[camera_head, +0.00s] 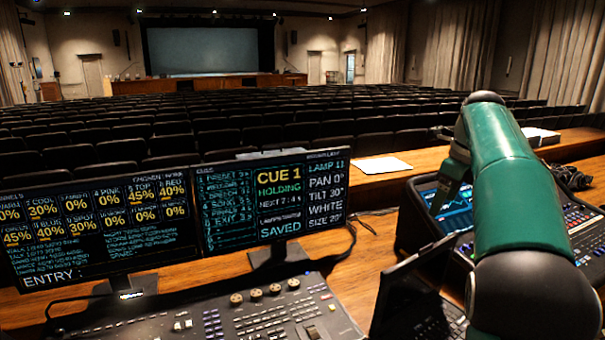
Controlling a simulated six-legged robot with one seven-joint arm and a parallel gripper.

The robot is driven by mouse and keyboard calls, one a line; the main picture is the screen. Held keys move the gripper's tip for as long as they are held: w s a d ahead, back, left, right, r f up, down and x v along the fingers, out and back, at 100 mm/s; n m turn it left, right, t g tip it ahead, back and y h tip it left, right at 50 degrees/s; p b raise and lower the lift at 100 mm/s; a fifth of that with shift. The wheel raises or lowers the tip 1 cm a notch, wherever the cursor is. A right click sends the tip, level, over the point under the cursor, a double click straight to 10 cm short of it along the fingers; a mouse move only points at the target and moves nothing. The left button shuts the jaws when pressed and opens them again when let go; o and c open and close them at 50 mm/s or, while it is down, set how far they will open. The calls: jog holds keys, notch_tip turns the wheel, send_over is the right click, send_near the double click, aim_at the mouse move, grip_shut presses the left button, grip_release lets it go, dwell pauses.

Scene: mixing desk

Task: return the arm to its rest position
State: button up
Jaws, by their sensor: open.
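My green arm with dark joints rises from the bottom right, bends at a dark elbow at the top, and a second green link drops down behind the first.
Two monitors, left (100,228) and right (277,203), stand on the wooden desk (341,268). The right one reads CUE 1 HOLDING and SAVED. A lighting console (245,318), a dark laptop (408,305), papers (383,165) and headphones (575,178) are around. Seat rows lie beyond.

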jog(key=s+a+f+n+t, duration=0.2)
jog(key=s+a+n, duration=1.1)
jog(key=s+n, duration=0.25)
jog(key=s+a+f+n, duration=0.3)
jog(key=s+f+n, duration=0.3)
jog(key=s, duration=0.1)
jog(key=s+a+f+n+t+h, duration=0.1)
jog(key=s+a+f+n, duration=0.3)
jog(key=s+f+n, duration=0.2)
jog(key=s+f, duration=0.1)
jog(key=s, duration=0.1)
jog(key=shift+s, duration=0.3)
